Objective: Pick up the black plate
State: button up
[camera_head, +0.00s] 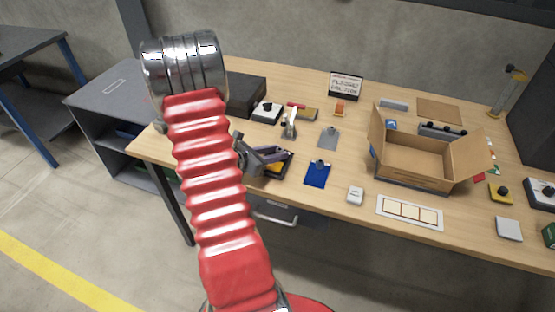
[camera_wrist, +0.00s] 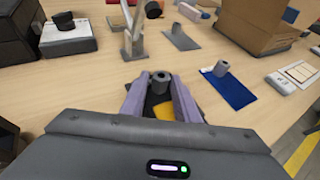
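The black plate (camera_wrist: 154,102) lies on the table under my gripper (camera_wrist: 160,84) in the wrist view. A grey round knob (camera_wrist: 160,80) stands on its far part, between my two purple fingertips. A gap shows around the knob, so my gripper looks open; contact is not clear. A yellow patch (camera_wrist: 165,111) shows between the fingers, nearer my palm.
A blue plate with a knob (camera_wrist: 228,88) lies close on the right, a grey plate (camera_head: 328,138) behind it. A white switch-like object (camera_head: 289,124) stands behind my gripper. An open cardboard box (camera_head: 415,183) stands further right. A white block (camera_head: 355,195) sits near the front edge.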

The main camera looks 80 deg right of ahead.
jog(key=shift+c, duration=0.5)
grip_shut()
jog(key=shift+r, duration=0.1)
notch_tip(320, 180, up, 18)
dwell(0.6)
